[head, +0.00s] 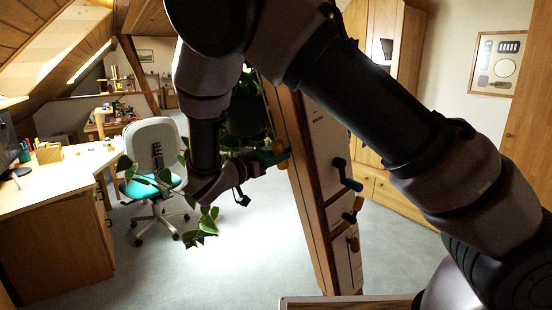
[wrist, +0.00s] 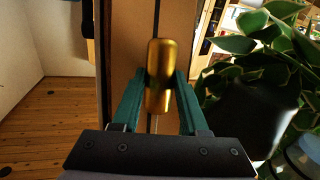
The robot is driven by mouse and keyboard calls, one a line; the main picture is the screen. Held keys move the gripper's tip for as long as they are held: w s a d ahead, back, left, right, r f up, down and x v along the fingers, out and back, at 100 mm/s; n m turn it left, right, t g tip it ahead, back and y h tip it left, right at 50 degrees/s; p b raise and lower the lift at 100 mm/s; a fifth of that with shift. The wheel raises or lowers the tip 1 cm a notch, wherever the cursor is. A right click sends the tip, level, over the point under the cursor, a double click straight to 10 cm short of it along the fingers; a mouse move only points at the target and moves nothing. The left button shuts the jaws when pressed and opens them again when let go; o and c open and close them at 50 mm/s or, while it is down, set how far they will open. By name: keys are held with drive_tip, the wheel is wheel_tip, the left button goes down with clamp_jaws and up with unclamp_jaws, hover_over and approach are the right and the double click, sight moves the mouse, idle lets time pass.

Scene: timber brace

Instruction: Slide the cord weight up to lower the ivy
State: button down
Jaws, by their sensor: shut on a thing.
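The cord weight (wrist: 160,75) is a brass-coloured cylinder, upright on a thin dark cord (wrist: 156,18) in the wrist view. My gripper (wrist: 161,88) is shut on it, with one green finger on each side. In the head view my gripper (head: 272,157) is beside the timber brace (head: 296,180), partly hidden by my arm. The ivy (head: 200,228) trails green leaves below and left of my gripper. In the wrist view the ivy (wrist: 265,55) is at the right, around a dark pot (wrist: 262,115).
A white panel (head: 335,160) on the brace carries a dark-handled crank (head: 346,174) and smaller fittings. A desk (head: 50,190) and an office chair (head: 152,165) stand at the left. Carpet (head: 245,245) is clear below the ivy. Wooden cabinets (head: 385,195) stand behind.

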drive_tip(key=s+a+r, duration=0.1)
drive_tip(key=a+r, duration=0.1)
drive_tip(key=r, duration=0.7)
drive_tip(key=s+a+r, duration=0.2)
drive_tip(key=r, duration=0.7)
drive_tip(key=shift+a, duration=0.3)
drive_tip(key=shift+w, duration=0.1)
drive_tip(key=c, duration=0.5)
unclamp_jaws()
drive_tip(key=shift+c, duration=0.2)
drive_tip(key=shift+o, duration=0.5)
drive_tip(key=v, duration=1.1)
